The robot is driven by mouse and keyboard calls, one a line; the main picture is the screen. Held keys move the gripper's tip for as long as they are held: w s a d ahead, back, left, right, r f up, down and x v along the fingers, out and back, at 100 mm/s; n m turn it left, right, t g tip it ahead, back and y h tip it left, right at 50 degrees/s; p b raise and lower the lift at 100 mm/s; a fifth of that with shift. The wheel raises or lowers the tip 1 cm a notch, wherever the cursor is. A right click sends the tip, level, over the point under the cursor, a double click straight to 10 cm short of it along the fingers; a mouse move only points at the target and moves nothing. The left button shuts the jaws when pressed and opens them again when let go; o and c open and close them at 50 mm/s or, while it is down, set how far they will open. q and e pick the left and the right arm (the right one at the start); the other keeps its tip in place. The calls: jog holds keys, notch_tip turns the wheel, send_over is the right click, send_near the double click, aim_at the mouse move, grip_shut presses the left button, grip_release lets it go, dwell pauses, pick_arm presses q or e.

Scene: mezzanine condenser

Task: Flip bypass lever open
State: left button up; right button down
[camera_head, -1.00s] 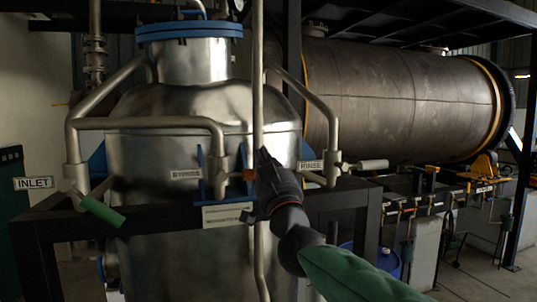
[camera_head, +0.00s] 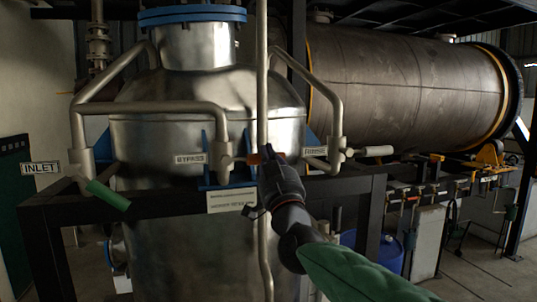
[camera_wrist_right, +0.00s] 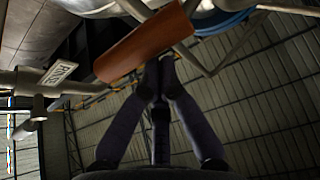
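The bypass lever has an orange-red handle (camera_head: 254,159) on the pipe valve beside the BYPASS label (camera_head: 190,158). In the head view most of it is hidden by my right gripper (camera_head: 267,151). In the right wrist view the orange handle (camera_wrist_right: 143,43) lies slanted across the top, right at the fingertips. My right gripper (camera_wrist_right: 159,66) has its fingertips drawn together, with no handle seen between them. Its tips overlap the handle's lower edge; I cannot tell whether they touch it. My left gripper is not in view.
A green-handled lever (camera_head: 108,194) hangs by the INLET label (camera_head: 40,168). A pale-handled lever (camera_head: 375,151) sticks out right of the RINSE label (camera_head: 315,153), which also shows in the wrist view (camera_wrist_right: 58,73). A vertical pipe (camera_head: 262,80) stands close behind my gripper. A dark frame (camera_head: 350,187) runs below.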

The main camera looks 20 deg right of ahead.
jog(key=shift+f+m+h, duration=0.35)
jog(key=shift+m+h, duration=0.05)
jog(key=shift+m, duration=0.3)
jog(key=a+f+m+g+h, duration=0.3)
jog(key=f+m+g+h, duration=0.1)
jog(key=m, duration=0.6)
jog(key=a+f+m+g+h+b, duration=0.1)
jog(key=a+f+m+g+h, duration=0.2)
jog(key=f+m, duration=0.3)
jog(key=m, duration=0.4)
jog(key=shift+s+a+m+g+h, duration=0.15)
jog(key=shift+a+m+g+h, duration=0.15)
jog(key=shift+a+g+h, duration=0.1)
jog(key=shift+a, duration=0.1)
